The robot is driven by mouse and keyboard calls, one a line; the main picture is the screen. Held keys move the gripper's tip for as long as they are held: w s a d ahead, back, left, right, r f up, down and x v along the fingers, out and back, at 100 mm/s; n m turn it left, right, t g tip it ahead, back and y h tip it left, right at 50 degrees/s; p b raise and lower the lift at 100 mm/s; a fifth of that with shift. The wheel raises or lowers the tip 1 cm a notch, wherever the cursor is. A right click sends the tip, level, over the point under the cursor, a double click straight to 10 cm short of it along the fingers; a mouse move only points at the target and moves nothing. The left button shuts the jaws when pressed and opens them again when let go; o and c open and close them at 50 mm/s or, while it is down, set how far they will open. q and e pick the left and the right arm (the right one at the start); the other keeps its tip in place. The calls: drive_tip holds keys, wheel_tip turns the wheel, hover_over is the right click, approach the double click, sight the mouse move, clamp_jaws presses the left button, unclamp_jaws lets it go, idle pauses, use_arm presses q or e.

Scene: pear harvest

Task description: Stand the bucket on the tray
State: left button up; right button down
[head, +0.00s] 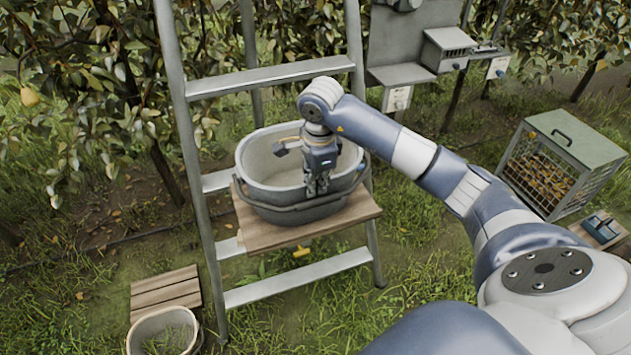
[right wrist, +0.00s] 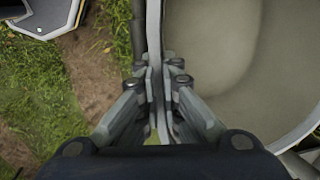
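The grey oval bucket (head: 257,160) is upright at the wooden tray (head: 262,235) fixed between the rails of the ladder. Its base looks to be on the boards, though the contact is hard to make out. Its dark handle hangs down along the near side. My right gripper (head: 317,188) points down at the bucket's near wall. In the right wrist view my right gripper (right wrist: 161,88) has its fingers closed on both sides of the rim, with the pale inside of the bucket (right wrist: 230,60) to the right. The bucket looks empty where visible. My left gripper is not in view.
The metal ladder (head: 183,120) has rails on both sides of the tray. A pear (head: 30,96) hangs at left. A wire cage box (head: 560,160) stands at right, a grey panel (head: 410,40) behind. A pale tub (head: 163,325) and wooden boards (head: 165,292) lie at lower left.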

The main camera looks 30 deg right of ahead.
drive_tip(key=c, duration=2.2)
unclamp_jaws()
drive_tip(key=shift+f, duration=0.15)
drive_tip(key=shift+c, duration=0.2)
drive_tip(key=o, duration=0.4)
drive_tip(key=shift+o, duration=0.2)
drive_tip(key=shift+r, duration=0.25)
wheel_tip(320, 180, up, 12)
drive_tip(key=s+b, duration=0.1)
drive_tip(key=b, duration=0.1)
drive_tip(key=shift+s+a+b, duration=0.2)
drive_tip(key=shift+b, duration=0.2)
